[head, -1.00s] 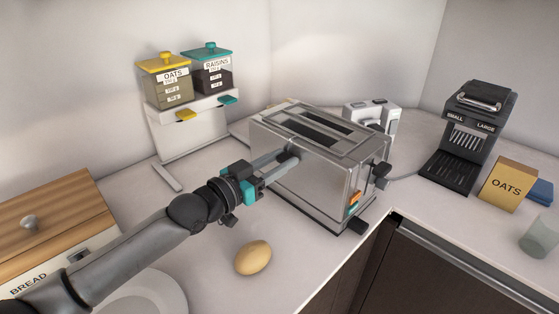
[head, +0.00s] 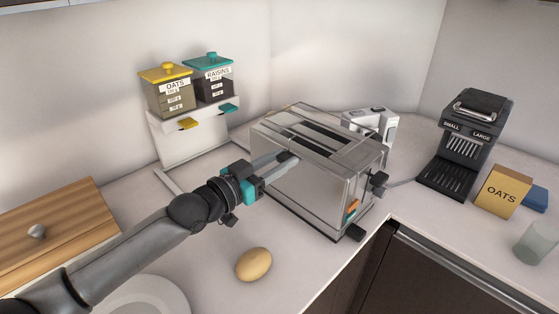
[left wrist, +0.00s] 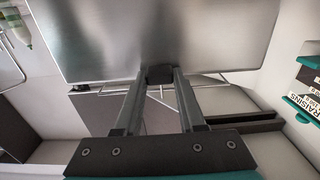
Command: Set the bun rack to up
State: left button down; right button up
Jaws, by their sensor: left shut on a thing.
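The silver toaster (head: 325,190) stands on the counter, with two dark slots and a thin metal frame on top. I cannot clearly tell the bun rack from this frame, or its height. My left gripper (head: 286,158) reaches in from the left to the toaster's near left side, close to the top edge. In the left wrist view its fingertips (left wrist: 160,78) are shut on a small dark knob (left wrist: 160,72) at the edge of the toaster's metal wall (left wrist: 160,35). Dark levers (head: 378,181) and an orange button (head: 352,207) are on the toaster's right end. My right gripper is not in view.
An egg-shaped object (head: 254,264) lies in front of the toaster. A dispenser with oats (head: 171,97) and raisins (head: 214,87) stands behind left. A dark coffee machine (head: 467,145), an oats box (head: 502,190) and a glass (head: 537,243) are right. A wooden-lidded bread box (head: 60,225) is left.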

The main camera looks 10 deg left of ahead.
pick_arm(q)
jog(key=shift+w+r, duration=0.1)
jog(key=shift+r, duration=0.5)
jog(key=shift+c, duration=2.4)
grip_release()
jog(key=p+v, duration=0.2)
jog(key=v, duration=1.3)
jog(key=shift+a, duration=0.1)
